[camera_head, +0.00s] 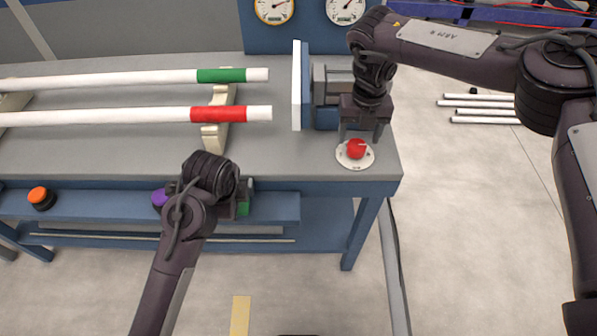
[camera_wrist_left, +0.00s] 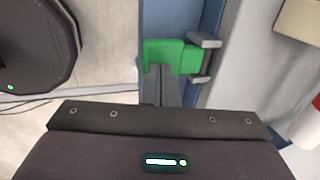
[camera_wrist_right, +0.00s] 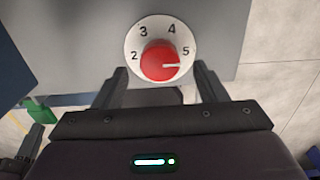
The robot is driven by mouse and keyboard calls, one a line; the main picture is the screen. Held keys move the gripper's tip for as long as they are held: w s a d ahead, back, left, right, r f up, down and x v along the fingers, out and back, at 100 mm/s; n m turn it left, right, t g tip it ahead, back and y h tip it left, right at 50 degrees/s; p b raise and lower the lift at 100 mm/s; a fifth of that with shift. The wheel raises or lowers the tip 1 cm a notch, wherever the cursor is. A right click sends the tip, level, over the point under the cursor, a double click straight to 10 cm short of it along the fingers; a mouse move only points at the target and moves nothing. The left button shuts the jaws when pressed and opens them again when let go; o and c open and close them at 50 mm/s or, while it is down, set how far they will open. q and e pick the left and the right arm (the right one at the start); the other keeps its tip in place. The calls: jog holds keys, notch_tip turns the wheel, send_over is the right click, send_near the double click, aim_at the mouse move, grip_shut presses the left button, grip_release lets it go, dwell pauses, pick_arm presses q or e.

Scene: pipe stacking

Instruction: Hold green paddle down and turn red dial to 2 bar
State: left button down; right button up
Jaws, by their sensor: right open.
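The red dial (camera_head: 356,149) sits on a white round plate at the bench's right front corner. In the right wrist view the dial (camera_wrist_right: 158,62) has marks 2, 3, 4 and 5 around it, and its white pointer points right, close to the 5. My right gripper (camera_head: 363,136) is open just above the dial, fingers apart on either side. The green paddle (camera_wrist_left: 172,55) is on the bench's front edge; it shows partly behind my left gripper in the head view (camera_head: 244,208). My left gripper (camera_wrist_left: 160,78) is shut, its fingertips at the paddle, seemingly touching it.
Two white pipes, one with a green band (camera_head: 221,76) and one with a red band (camera_head: 218,114), lie on cream supports (camera_head: 217,125). An orange button (camera_head: 39,196) and a purple one (camera_head: 159,197) are on the front ledge.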

aim_at(357, 144)
pick_arm(q)
jog(key=shift+f, duration=2)
jog(key=shift+s, duration=0.1)
pick_arm(e)
jog(key=m, duration=0.5)
jog(key=shift+m, duration=0.4)
jog(key=shift+f, duration=2.5)
